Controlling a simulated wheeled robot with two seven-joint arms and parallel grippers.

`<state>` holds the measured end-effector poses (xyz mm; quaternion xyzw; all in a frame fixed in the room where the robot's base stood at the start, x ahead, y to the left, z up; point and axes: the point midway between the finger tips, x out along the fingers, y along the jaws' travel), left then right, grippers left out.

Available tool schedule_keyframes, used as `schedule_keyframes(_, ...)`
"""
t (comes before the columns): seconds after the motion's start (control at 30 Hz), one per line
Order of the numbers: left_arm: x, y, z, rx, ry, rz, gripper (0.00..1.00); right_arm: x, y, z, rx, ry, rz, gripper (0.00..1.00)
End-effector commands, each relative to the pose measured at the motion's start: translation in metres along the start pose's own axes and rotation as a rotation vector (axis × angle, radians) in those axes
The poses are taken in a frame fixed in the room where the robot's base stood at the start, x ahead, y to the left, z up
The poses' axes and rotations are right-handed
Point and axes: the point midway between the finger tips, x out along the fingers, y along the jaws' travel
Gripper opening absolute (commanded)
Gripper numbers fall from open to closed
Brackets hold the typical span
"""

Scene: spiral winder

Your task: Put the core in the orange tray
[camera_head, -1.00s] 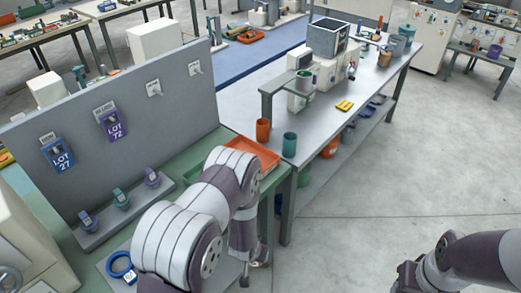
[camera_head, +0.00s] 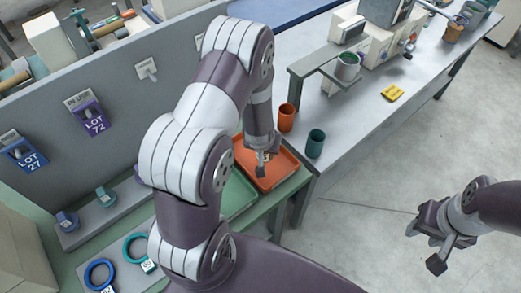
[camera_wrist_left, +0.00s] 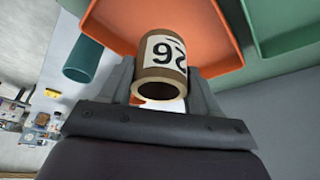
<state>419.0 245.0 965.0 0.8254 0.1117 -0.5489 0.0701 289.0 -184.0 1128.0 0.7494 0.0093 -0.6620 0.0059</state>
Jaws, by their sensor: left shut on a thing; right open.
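The core (camera_wrist_left: 161,62) is a short brown tube with a white label and dark digits, in the left wrist view. My left gripper (camera_head: 262,170) is shut on it, with a finger on each side. The orange tray (camera_head: 287,172) lies on the green bench, and the left gripper is over it in the head view. In the left wrist view the tray (camera_wrist_left: 105,22) lies behind the core; the gap between them cannot be judged. The core cannot be made out in the head view. My right gripper (camera_head: 425,247) is open and empty over the floor at right.
A green tray (camera_head: 240,200) adjoins the orange tray, partly behind my arm. An orange cup (camera_head: 287,117) and a teal cup (camera_head: 315,143) stand on the grey table beyond. A grey panel (camera_head: 50,110) with lot tags stands at left. Blue (camera_head: 99,275) and teal rings (camera_head: 137,248) lie in front.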

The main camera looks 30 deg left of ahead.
Motion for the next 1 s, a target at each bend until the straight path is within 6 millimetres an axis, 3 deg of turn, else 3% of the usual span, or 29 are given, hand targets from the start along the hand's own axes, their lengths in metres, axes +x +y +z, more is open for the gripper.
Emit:
schedule_keyframes(0.13, 0.015, -0.015, -0.007, 0.000, -0.001, 0.000, 0.32, -0.004, 0.000, -0.001, 0.000, 0.001, 0.000, 0.43)
schedule_keyframes(0.4, 0.052, -0.017, 0.007, 0.002, -0.002, 0.000, 0.32, -0.014, 0.000, -0.002, 0.000, 0.001, 0.000, 0.43)
schedule_keyframes(0.73, 0.058, -0.016, 0.009, 0.001, 0.001, 0.001, 0.32, -0.009, 0.000, -0.001, 0.000, 0.000, 0.000, 0.43)
schedule_keyframes(0.77, 0.057, -0.016, 0.008, 0.001, 0.001, 0.001, 0.68, -0.010, 0.000, -0.002, 0.000, 0.000, 0.000, 0.43)
schedule_keyframes(0.8, 0.057, -0.016, 0.008, 0.001, 0.001, 0.000, 0.81, -0.011, 0.000, -0.002, 0.000, 0.000, 0.000, 0.43)
schedule_keyframes(0.83, 0.057, -0.016, 0.008, 0.001, 0.000, 0.000, 0.87, -0.011, 0.000, -0.002, 0.000, 0.000, 0.000, 0.43)
schedule_keyframes(1.0, 0.056, -0.016, 0.008, 0.001, 0.000, 0.000, 0.87, -0.011, 0.000, -0.002, 0.000, 0.000, 0.000, 0.43)
